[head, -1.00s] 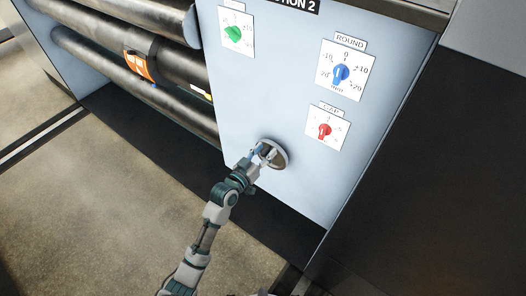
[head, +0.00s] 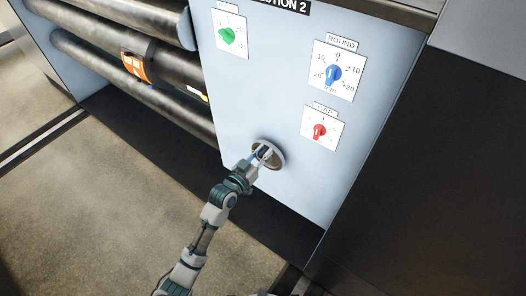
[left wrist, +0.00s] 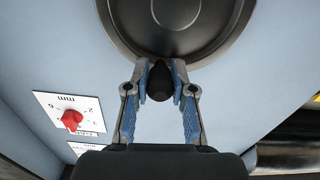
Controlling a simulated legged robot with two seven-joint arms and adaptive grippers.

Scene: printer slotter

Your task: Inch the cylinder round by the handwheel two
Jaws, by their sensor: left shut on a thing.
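The handwheel (head: 276,160) is a round dark metal disc low on the light blue panel of section 2. In the left wrist view its dished face (left wrist: 220,28) fills the top, with a black knob (left wrist: 160,82) at its rim. My left gripper (head: 262,153) is at the wheel, and in the left wrist view its blue-padded fingers (left wrist: 160,88) are shut on the knob from both sides. The cylinder (head: 170,62) is a dark roller with an orange label, left of the panel. My right gripper is not in view.
A blue dial marked ROUND (head: 334,75), a red dial (head: 319,130) and a green dial (head: 227,36) are on the panel above the wheel. A dark cabinet (head: 430,170) stands at the right. Open floor (head: 100,210) lies at the left front.

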